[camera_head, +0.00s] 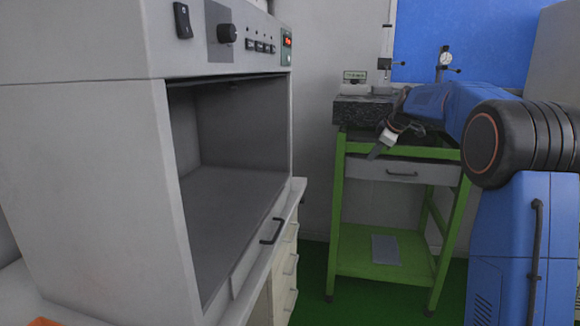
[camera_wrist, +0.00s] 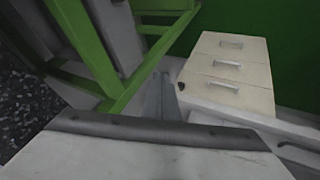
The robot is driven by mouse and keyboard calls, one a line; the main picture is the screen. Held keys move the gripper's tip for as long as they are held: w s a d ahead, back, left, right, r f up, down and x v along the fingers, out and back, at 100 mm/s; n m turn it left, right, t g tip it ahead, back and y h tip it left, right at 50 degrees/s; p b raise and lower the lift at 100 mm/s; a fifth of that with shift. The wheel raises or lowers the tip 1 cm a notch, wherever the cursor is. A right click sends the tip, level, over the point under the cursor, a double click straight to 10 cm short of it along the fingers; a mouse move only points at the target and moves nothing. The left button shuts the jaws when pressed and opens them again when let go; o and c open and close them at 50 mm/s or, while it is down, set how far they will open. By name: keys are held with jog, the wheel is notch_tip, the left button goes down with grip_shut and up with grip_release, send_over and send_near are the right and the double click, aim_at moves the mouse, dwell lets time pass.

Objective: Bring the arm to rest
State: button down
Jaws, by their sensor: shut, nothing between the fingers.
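My blue arm reaches in from the right in the head view and bends down at its wrist. My gripper (camera_head: 375,155) hangs in front of the green stand's top, to the right of the oven-like cabinet. Its fingers are together with nothing held. In the wrist view the narrow grey fingers (camera_wrist: 161,97) point away over the floor area, between the green frame and a drawer unit. From these frames I cannot tell whether the gripper touches the stand.
The grey cabinet (camera_head: 95,180) has an open chamber at left. The green stand (camera_head: 338,205) has a drawer and lower shelf and carries a dark granite block (camera_head: 362,112) with gauges. A drawer unit (camera_wrist: 232,70) shows in the wrist view. Green floor (camera_head: 312,280) lies between.

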jog(key=s+a+f+m+g+h, duration=0.1)
jog(key=s+a+m, duration=0.2)
jog(key=s, duration=1.4)
jog(key=s+a+m, duration=0.4)
jog(key=s, duration=1.3)
jog(key=s+f+m, duration=0.2)
jog(key=s+f, duration=0.3)
jog(key=s, duration=0.3)
jog(key=s+f+m+h, duration=0.1)
jog(key=s+f, duration=0.4)
jog(key=s, duration=0.4)
jog(key=s+f+m, duration=0.2)
jog(key=s+f, duration=0.3)
jog(key=s, duration=0.4)
jog(key=shift+s+d+m+g+h, duration=0.15)
jog(key=shift+m+g+h, duration=0.15)
jog(key=shift+g, duration=0.1)
jog(key=shift+f, duration=0.1)
